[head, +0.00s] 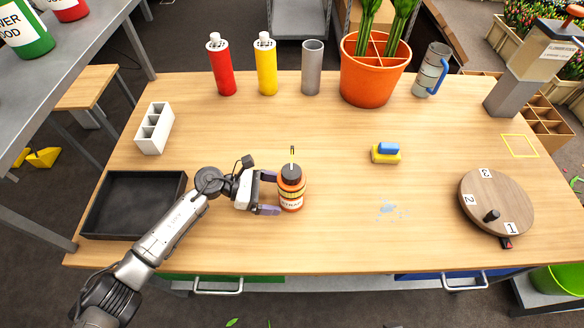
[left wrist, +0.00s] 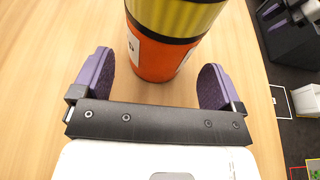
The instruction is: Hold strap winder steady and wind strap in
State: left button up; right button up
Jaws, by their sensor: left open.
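In the left wrist view the winder's lower body (left wrist: 165,55) sits between the fingertips (left wrist: 157,78), with a gap on both sides. My right gripper is not in view.
A black tray (head: 180,210) lies at the left, near a white divided holder (head: 154,128). Red and yellow bottles, a grey cup and an orange pot (head: 372,82) line the back. A sponge (head: 386,154), a water spill (head: 391,210) and a numbered round turntable (head: 490,195) are to the right.

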aim_at(287, 196)
pick_arm(q)
jog(key=shift+d+f+b, duration=0.3)
jog(key=shift+d+b, duration=0.1)
jog(key=shift+d, duration=0.2)
jog(key=shift+b+x, duration=0.55)
jog(key=shift+x, duration=0.9)
jog(key=shift+r, duration=0.1)
jog(key=shift+c, duration=0.2)
jog(key=c, duration=0.6)
jog(key=shift+c, duration=0.2)
